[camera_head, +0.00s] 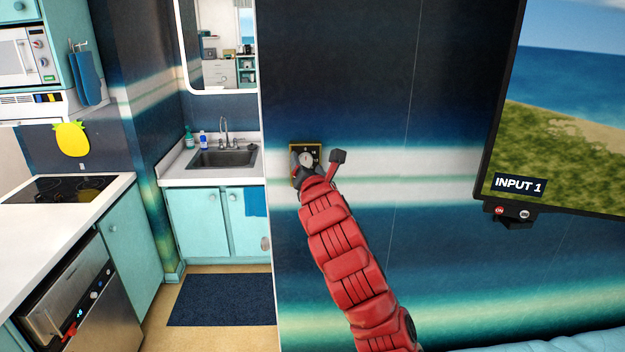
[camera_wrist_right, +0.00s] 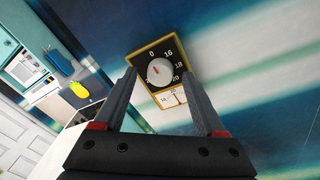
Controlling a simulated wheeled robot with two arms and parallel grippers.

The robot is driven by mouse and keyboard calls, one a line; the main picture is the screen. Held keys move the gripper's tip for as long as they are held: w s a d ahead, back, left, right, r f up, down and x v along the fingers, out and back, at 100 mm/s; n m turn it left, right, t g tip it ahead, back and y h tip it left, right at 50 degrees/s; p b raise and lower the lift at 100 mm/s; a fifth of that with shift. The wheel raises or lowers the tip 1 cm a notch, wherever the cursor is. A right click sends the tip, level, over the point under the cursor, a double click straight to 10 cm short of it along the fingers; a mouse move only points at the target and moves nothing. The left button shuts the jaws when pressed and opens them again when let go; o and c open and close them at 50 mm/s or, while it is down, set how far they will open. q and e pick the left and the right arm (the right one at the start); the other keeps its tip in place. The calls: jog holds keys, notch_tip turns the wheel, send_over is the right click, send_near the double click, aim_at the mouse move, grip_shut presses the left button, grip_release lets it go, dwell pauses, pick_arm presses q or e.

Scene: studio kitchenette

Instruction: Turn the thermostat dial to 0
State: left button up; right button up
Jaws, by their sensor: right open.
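The thermostat (camera_wrist_right: 141,60) is a dark square plate with a gold frame on the striped wall. In the head view, my right gripper (camera_head: 319,158) partly covers the thermostat (camera_head: 319,147). My left gripper is not in view.
A gauge panel (camera_wrist_right: 173,98) is below the dial. A wall-mounted screen (camera_head: 560,120) is to the right in the head view. A sink counter (camera_head: 175,172) and a stove counter (camera_head: 60,235) stand to the left. The wall around the thermostat is clear.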

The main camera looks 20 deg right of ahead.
jog(key=s+a+b, duration=0.3)
jog(key=s+b, duration=1.1)
jog(key=s, duration=0.2)
jog(key=shift+s+r, duration=0.3)
jog(key=shift+s, duration=0.05)
